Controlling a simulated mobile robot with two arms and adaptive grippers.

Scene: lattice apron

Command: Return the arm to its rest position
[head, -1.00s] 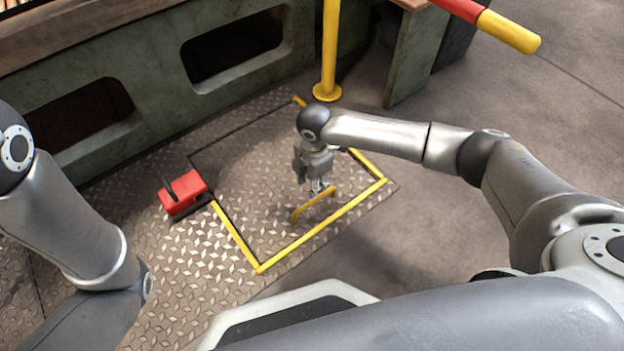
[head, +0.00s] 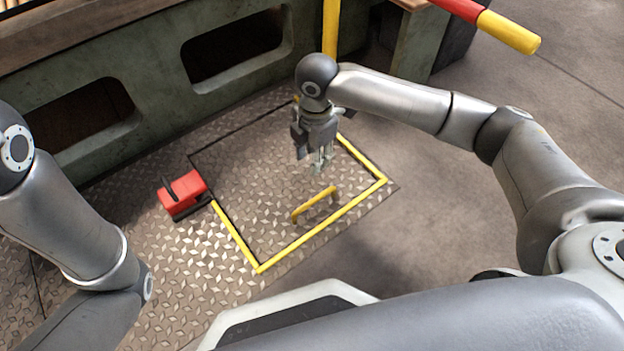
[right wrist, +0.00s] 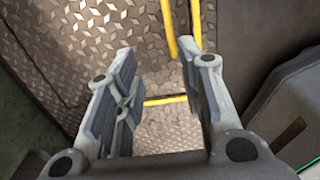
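My right gripper (head: 321,165) hangs pointing down above the floor hatch, up and apart from the yellow handle (head: 314,205). In the right wrist view its fingers (right wrist: 165,95) are spread with nothing between them. A yellow bar shows beyond the fingers in that view. The hatch plate (head: 250,165) lies flat in the patterned metal floor, with yellow strips (head: 240,238) along some of its edges. My left arm (head: 70,220) shows at the left of the head view, but its gripper is out of the picture.
A red block-like device (head: 183,190) with a black lever sits at the hatch's left edge. A grey-green wall with openings (head: 150,110) stands behind. A yellow post (head: 331,30) rises behind my right arm. A red and yellow bar (head: 505,30) juts in at upper right. Bare floor lies at right.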

